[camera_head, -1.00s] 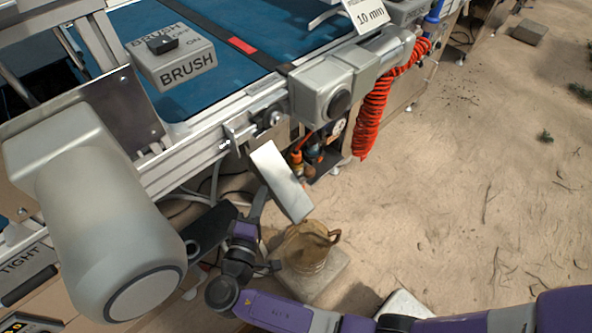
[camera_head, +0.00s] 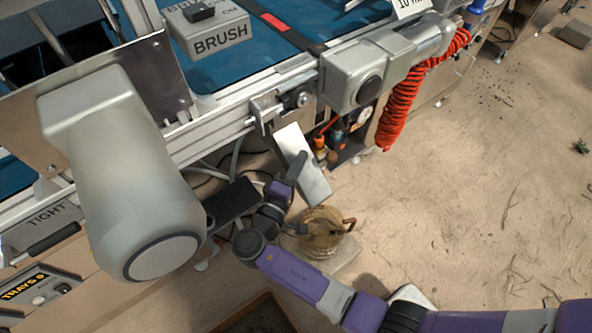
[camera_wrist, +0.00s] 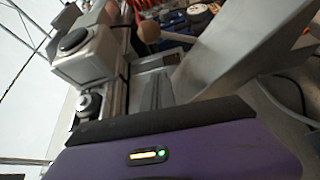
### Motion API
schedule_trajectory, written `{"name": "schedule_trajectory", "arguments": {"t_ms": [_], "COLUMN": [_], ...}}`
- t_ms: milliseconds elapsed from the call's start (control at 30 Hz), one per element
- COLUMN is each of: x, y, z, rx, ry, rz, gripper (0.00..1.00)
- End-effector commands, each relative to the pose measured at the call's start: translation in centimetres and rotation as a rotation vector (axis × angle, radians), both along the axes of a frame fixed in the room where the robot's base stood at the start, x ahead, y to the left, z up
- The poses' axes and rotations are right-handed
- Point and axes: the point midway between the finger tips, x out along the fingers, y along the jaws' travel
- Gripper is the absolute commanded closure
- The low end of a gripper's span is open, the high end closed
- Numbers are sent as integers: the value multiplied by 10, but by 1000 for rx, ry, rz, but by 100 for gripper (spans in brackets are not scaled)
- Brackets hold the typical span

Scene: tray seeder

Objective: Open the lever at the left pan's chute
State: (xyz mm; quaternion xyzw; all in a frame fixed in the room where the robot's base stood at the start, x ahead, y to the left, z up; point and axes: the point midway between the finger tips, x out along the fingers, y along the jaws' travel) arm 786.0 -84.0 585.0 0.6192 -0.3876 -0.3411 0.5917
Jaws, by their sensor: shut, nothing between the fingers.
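A slanted bare metal plate, which looks like a chute (camera_head: 310,182), hangs below the machine's rail in the head view. It also looks to be the broad grey sheet (camera_wrist: 255,45) in the wrist view. My gripper (camera_head: 297,167) is shut and empty. It points up in front of the plate; I cannot tell whether it touches. I cannot pick out a lever with certainty. In the wrist view a tan rounded knob (camera_wrist: 148,31) on a short stem shows left of the sheet, and may be a lever end.
A large grey motor housing (camera_head: 150,200) juts out at left. A grey box with a round cap (camera_head: 358,85) and a red coiled hose (camera_head: 402,100) are at right. Open sandy floor (camera_head: 480,190) lies at right.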

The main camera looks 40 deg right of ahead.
Motion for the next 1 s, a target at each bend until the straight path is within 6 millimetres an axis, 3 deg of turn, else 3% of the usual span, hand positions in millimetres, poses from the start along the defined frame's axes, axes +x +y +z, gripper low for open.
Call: {"name": "schedule_trajectory", "arguments": {"t_ms": [233,500,1000], "x": [22,-12,-17], "y": [-44,-46,-47], "z": [1,-1,-2], "rx": [0,-1,0], "ry": [0,2,0], "rz": [-3,1,1], "gripper": [100,100,100]}}
